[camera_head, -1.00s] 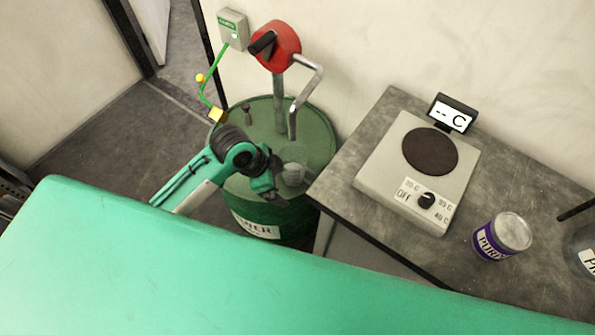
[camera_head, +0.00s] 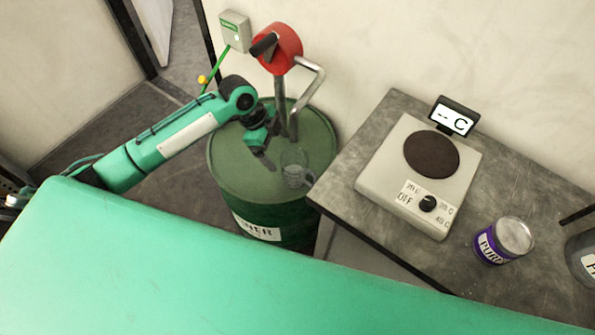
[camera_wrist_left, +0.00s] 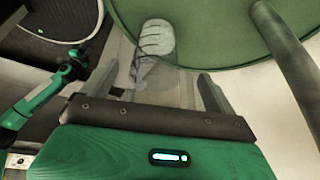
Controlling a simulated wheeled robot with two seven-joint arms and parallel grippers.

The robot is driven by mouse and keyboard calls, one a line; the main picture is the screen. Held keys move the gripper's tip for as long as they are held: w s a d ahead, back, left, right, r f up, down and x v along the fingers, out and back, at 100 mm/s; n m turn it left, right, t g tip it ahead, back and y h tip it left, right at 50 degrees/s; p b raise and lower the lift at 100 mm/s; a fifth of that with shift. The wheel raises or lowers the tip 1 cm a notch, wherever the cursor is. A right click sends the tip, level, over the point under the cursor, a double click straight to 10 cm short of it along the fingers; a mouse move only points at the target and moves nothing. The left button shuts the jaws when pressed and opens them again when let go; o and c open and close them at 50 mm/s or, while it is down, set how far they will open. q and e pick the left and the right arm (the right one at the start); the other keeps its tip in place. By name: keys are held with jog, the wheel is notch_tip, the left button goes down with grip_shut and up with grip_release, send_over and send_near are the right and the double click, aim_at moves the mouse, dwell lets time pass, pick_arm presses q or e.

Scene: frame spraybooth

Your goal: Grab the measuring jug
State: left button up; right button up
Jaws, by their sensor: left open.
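The clear measuring jug (camera_head: 295,172) stands on the top of the green drum (camera_head: 232,180), near its right edge. It also shows in the left wrist view (camera_wrist_left: 156,40), at the top centre, partly over the drum's green lid. My left gripper (camera_head: 268,155) is just to the left of the jug and apart from it.
A pump with a red head (camera_head: 276,48) and a bent metal pipe (camera_head: 309,88) rises from the drum behind the jug. A grey bench (camera_head: 340,190) on the right holds a hot plate (camera_head: 385,180) and a purple-labelled can (camera_head: 503,240).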

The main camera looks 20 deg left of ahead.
aim_at(289, 165)
pick_arm(q)
jog(key=shift+p+x, duration=0.3)
jog(key=shift+x, duration=4.15)
jog(key=shift+s+r, duration=0.1)
jog(key=shift+s, duration=0.05)
jog(key=c, duration=1.1)
